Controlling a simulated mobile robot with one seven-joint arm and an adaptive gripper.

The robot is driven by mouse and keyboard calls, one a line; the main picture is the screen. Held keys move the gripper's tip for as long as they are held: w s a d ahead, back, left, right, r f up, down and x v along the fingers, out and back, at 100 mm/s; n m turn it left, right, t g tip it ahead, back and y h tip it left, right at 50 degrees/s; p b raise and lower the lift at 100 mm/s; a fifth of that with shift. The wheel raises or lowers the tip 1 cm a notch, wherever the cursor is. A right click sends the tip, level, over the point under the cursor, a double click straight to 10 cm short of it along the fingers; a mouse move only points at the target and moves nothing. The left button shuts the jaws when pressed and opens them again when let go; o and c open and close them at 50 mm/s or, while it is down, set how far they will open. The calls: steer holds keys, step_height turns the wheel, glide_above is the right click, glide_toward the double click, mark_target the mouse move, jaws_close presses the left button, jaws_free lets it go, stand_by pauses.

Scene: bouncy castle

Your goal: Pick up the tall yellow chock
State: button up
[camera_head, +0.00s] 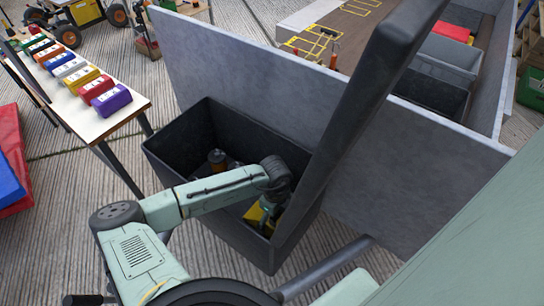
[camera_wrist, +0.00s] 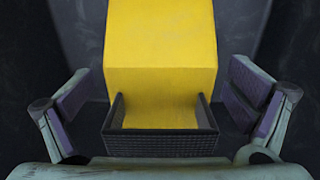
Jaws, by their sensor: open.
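The tall yellow chock (camera_wrist: 160,55) fills the middle of the wrist view, with a dark textured open-topped piece (camera_wrist: 160,142) across its near end. My gripper (camera_wrist: 160,93) is open, with a purple-padded finger on each side of the chock and a gap at both sides. In the head view, part of a yellow thing (camera_head: 254,215) shows inside the dark bin (camera_head: 210,225), beside my gripper (camera_head: 268,213). My wrist and the bin wall hide much of it there.
The bin's raised lid (camera_head: 365,100) stands close to the right of my arm. An orange and black item (camera_head: 217,158) lies in the bin. A grey panel (camera_head: 250,80) rises behind it. A table (camera_head: 130,108) with several coloured blocks stands at the left.

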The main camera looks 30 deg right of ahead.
steer(key=shift+c, duration=0.3)
steer(key=c, duration=1.7)
